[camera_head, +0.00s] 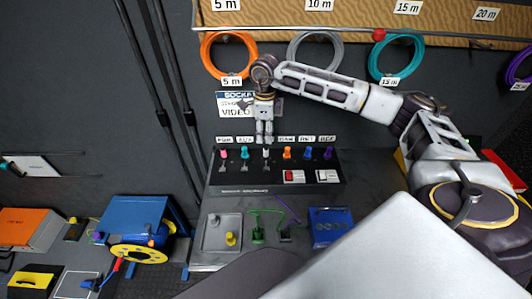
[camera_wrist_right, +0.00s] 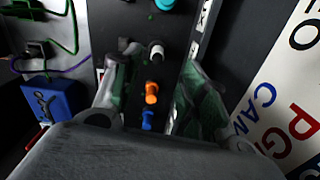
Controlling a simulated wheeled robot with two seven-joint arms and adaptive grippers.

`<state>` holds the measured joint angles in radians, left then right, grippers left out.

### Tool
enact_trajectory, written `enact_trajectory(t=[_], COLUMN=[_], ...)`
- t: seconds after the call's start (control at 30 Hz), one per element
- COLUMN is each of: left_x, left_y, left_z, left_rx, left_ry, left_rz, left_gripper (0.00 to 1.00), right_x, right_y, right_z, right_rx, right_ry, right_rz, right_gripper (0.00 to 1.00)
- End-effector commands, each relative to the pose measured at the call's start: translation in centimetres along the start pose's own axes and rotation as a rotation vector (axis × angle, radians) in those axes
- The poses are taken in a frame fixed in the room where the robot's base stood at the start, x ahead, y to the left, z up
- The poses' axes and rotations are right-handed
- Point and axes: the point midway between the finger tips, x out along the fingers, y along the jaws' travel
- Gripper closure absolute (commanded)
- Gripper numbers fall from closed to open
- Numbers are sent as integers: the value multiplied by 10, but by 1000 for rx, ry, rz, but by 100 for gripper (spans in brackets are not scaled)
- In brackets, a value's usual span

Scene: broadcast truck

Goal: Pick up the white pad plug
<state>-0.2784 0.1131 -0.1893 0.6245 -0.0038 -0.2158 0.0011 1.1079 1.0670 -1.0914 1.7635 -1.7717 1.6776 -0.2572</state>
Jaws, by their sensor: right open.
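The white pad plug (camera_head: 266,153) stands in a row of coloured plugs on a dark panel (camera_head: 225,189). It also shows in the right wrist view (camera_wrist_right: 157,50), between the teal plug and the orange plug (camera_wrist_right: 151,92). My right gripper (camera_head: 264,139) points down just above and behind the white plug in the head view. Its fingers are apart and empty. In the wrist view, the white plug lies near the level of the fingertips, between their two sides. I cannot tell whether either finger touches it. My left gripper is not in view.
Pink (camera_head: 223,153), teal (camera_head: 245,152), orange, blue (camera_head: 308,152) and purple plugs flank the white one closely. A red switch (camera_head: 294,176) sits in front. A grey tray (camera_head: 221,232) holds a yellow plug. Coiled cables hang on the wall behind.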

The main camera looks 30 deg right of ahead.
Motion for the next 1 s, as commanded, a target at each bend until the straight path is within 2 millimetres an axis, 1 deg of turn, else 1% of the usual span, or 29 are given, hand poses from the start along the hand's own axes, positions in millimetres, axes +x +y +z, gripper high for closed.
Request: enact_trajectory(t=[0.1, 0.2, 0.3, 0.6, 0.7, 0.87, 1.0], left_x=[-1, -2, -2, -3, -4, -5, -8], left_y=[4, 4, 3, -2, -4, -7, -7], left_z=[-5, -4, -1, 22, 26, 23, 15], left_rx=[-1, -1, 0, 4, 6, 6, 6], left_ry=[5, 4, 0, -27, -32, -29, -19], left_rz=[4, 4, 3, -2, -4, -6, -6], left_gripper=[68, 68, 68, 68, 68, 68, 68], right_x=[16, 27, 34, 38, 38, 43, 55], right_y=[0, 0, 0, 0, 0, 1, 2], right_z=[0, 0, 0, 0, 0, -1, -2], right_rx=[0, 0, 0, 0, 0, 0, 0], right_ry=[1, 1, 0, -1, -1, 1, 2], right_rz=[1, 0, 0, -1, -1, 0, 0], right_gripper=[57, 57, 57, 57, 57, 57, 57])
